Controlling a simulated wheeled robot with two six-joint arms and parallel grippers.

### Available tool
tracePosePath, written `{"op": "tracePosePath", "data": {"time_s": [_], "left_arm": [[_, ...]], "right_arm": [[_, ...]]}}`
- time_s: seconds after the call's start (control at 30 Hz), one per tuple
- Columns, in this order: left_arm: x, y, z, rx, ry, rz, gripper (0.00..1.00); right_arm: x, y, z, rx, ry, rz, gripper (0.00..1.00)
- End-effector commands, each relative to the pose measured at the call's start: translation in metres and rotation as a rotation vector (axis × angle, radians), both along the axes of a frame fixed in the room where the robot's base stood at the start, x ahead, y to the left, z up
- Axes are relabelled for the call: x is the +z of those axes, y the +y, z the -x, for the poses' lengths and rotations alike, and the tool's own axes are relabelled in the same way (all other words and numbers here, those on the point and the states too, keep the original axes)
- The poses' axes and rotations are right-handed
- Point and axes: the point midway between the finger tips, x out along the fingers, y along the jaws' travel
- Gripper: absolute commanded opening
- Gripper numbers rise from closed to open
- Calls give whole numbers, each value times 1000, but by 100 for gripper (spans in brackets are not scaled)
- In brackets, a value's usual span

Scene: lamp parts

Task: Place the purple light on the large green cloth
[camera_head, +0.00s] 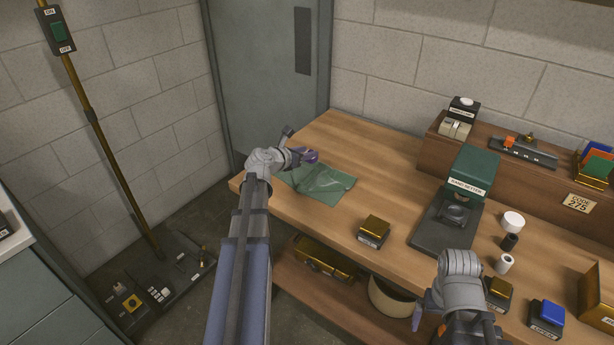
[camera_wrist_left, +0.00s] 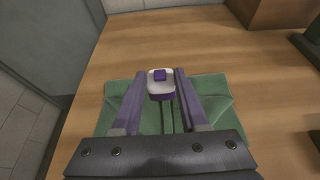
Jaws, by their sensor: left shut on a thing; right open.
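The purple light (camera_wrist_left: 161,84) is a small white and purple piece with a purple square on top. My left gripper (camera_wrist_left: 160,95) is shut on it, with one finger on each side. In the head view my left gripper (camera_head: 297,155) is at the back left of the table, with a purple part showing at its tip. The large green cloth (camera_head: 328,184) lies on the table just right of and below this gripper. In the left wrist view the cloth (camera_wrist_left: 218,98) lies beneath the fingers. I cannot tell whether the light touches it. My right gripper (camera_head: 428,308) is open, at the table's front.
The wooden table (camera_head: 385,155) is clear around the cloth. A gold-topped box (camera_head: 374,231) and a dark green machine (camera_head: 466,190) stand to the right. A shelf unit (camera_head: 530,165) lines the back right. A gold bin (camera_head: 325,262) sits below the tabletop.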

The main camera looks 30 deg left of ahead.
Motion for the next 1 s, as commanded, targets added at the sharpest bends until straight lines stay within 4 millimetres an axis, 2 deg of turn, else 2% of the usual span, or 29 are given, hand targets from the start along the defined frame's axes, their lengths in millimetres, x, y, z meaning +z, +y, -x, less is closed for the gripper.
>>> {"op": "tracePosePath", "data": {"time_s": [0.03,0.2,0.47,0.8,1.0], "left_arm": [[-17,0,0,0,0,0,0],[-38,0,0,0,0,0,0],[-41,0,0,0,0,0,0],[-77,0,0,0,0,0,0],[-75,0,0,-1,1,-1,0]], "right_arm": [[-17,0,0,0,0,0,100],[-38,0,0,1,0,0,100],[-41,0,0,1,0,0,100],[-77,0,0,1,0,0,100],[-75,0,0,1,0,0,100]]}}
